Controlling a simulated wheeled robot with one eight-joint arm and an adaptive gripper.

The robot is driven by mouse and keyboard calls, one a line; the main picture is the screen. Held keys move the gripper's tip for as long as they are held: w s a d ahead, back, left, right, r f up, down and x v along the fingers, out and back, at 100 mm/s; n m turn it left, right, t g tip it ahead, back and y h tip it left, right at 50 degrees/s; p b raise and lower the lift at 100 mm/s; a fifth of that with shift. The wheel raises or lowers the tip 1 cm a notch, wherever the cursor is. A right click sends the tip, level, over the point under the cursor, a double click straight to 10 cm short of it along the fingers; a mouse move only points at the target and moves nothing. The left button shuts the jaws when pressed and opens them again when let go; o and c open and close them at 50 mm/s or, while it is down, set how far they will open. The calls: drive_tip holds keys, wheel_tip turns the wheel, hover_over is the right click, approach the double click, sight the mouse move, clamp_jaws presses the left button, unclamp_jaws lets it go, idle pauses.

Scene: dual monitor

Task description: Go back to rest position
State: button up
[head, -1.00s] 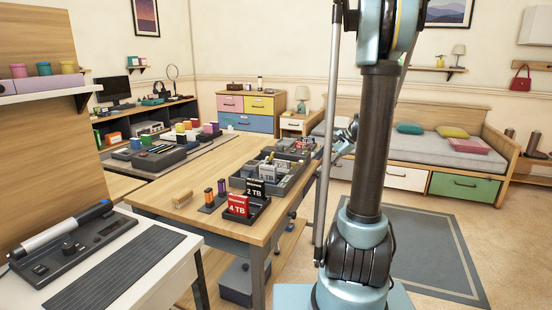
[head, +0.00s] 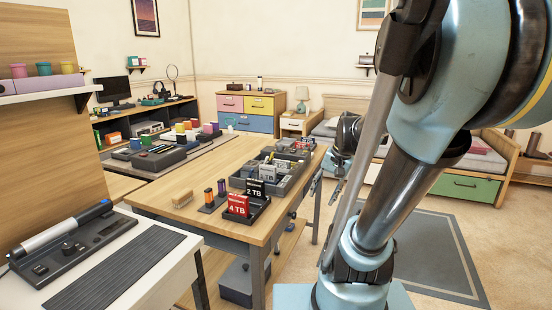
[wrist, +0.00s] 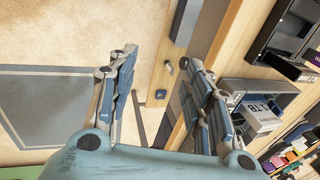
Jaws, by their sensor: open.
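My gripper (wrist: 160,100) is open and empty in the wrist view, its two blue-grey fingers spread apart. Floor and the wooden table's edge show between and beyond the fingers. In the head view my gripper (head: 338,178) hangs to the right of the wooden table (head: 160,208), partly hidden by my own arm. It appears apart from the things on the table.
On the table stand a red 4 TB drive (head: 238,205), a black 2 TB drive (head: 255,190), a grey divided tray (head: 290,182) and a brush (head: 186,184). A white desk (head: 195,243) stands front left. A bed (head: 482,160) is behind my arm. Floor right of the table is open.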

drive_tip(key=s+d+f+n+h, duration=0.2)
drive_tip(key=s+f, duration=0.4)
drive_tip(key=s, duration=0.5)
drive_tip(key=shift+d+n+h, duration=0.4)
drive_tip(key=shift+d+n, duration=0.05)
drive_tip(key=shift+n, duration=0.95)
